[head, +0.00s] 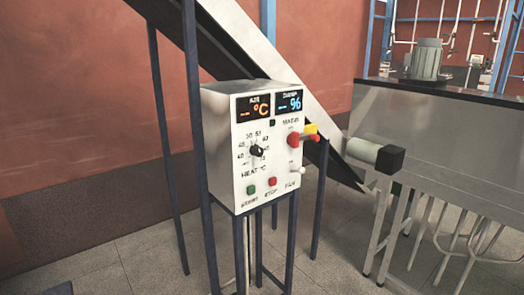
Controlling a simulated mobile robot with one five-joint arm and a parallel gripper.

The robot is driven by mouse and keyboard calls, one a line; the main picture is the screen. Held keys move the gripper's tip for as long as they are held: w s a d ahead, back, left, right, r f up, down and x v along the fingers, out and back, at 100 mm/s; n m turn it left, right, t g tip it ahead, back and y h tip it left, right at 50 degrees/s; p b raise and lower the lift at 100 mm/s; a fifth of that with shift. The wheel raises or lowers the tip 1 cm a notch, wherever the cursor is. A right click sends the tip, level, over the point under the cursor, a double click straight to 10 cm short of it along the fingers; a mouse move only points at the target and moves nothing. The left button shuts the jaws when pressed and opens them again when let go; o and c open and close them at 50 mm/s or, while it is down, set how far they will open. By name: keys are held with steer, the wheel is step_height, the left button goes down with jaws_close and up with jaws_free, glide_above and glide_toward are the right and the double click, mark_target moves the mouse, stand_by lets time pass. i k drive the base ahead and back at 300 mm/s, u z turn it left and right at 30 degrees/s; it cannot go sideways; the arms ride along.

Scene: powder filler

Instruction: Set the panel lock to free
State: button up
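The white control panel box (235,150) stands on dark blue legs in the middle of the head view. I can make out no part marked as a panel lock. A red handle (293,139) with a yellow piece (311,129) sits at the right of the face, near a label that seems to read MAINS. Below it is a pale lever (297,170) above the FAN label. A black dial (257,151) sits over the HEAT °C label. Green (251,190) and red (272,181) buttons are at the bottom. My gripper is not in view.
Two displays (254,108) at the top of the panel show dashes. A sloping metal chute (285,75) runs behind the box. A steel machine (450,125) with a protruding motor (375,155) stands right. The tiled floor (140,265) is open at front left.

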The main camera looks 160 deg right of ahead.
mark_target(313, 136)
steer(key=z, duration=0.35)
steer(key=i, duration=0.3)
steer(key=z, duration=5.5)
steer(key=i, duration=1.7)
steer(key=u, duration=0.1)
steer(key=k, duration=0.5)
steer(key=u, duration=0.05)
